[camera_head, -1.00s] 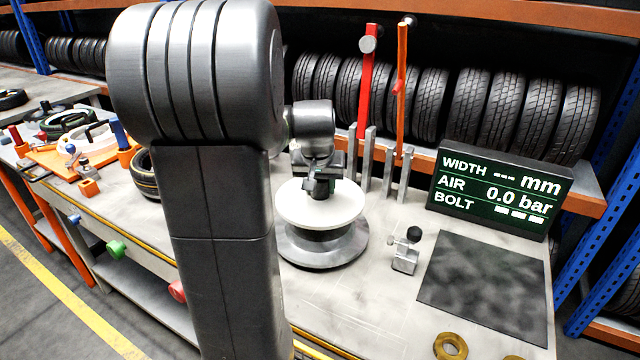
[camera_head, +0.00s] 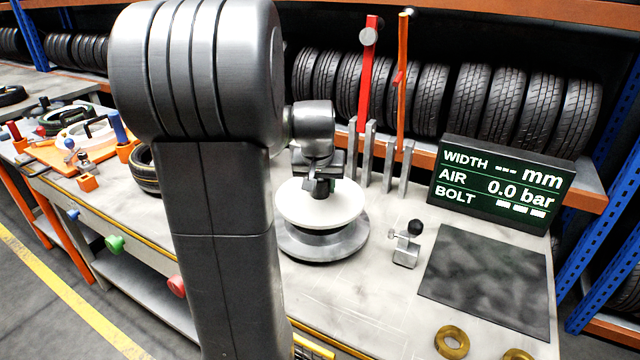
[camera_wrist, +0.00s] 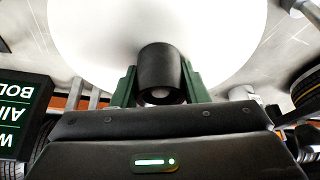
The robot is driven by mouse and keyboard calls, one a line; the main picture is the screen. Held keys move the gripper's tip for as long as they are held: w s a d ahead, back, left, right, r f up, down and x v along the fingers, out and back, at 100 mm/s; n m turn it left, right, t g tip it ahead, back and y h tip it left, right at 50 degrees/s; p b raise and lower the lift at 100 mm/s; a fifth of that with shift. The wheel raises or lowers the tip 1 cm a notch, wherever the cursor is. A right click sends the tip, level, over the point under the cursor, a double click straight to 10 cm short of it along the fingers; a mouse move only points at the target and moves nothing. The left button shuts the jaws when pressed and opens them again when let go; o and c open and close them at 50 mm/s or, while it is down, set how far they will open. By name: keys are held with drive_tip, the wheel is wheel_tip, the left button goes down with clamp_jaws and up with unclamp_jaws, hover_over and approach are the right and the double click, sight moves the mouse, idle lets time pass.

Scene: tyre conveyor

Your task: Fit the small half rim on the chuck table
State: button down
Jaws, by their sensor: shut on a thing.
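The small half rim (camera_head: 296,205) is a white disc just above the chuck table (camera_head: 300,245), a round grey metal base with a dark centre. My gripper (camera_head: 320,190) is above the disc and shut on its dark upright hub. In the wrist view the white half rim (camera_wrist: 100,45) fills the upper part, and my gripper (camera_wrist: 158,88) has its green fingers on both sides of the black hub. The disc looks about level, slightly tilted at most. I cannot tell whether its underside touches the chuck table, as the disc hides the contact.
Right of the chuck table stands a small clamp with a black knob (camera_head: 406,245). A dark mat (camera_head: 487,280), brass rings (camera_head: 452,342) and a display (camera_head: 503,185) lie further right. Grey upright posts (camera_head: 387,165) stand behind. My arm hides the bench to the left.

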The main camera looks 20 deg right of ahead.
drive_tip(key=c, duration=0.7)
unclamp_jaws()
drive_tip(key=shift+c, duration=0.2)
drive_tip(key=shift+f, duration=0.1)
drive_tip(key=v, duration=1.4)
drive_tip(key=shift+w+f, duration=0.15)
drive_tip(key=x, duration=1.3)
drive_tip(key=shift+w+d+f, duration=0.1)
drive_tip(key=shift+f, duration=0.25)
drive_tip(key=shift+r, duration=0.3)
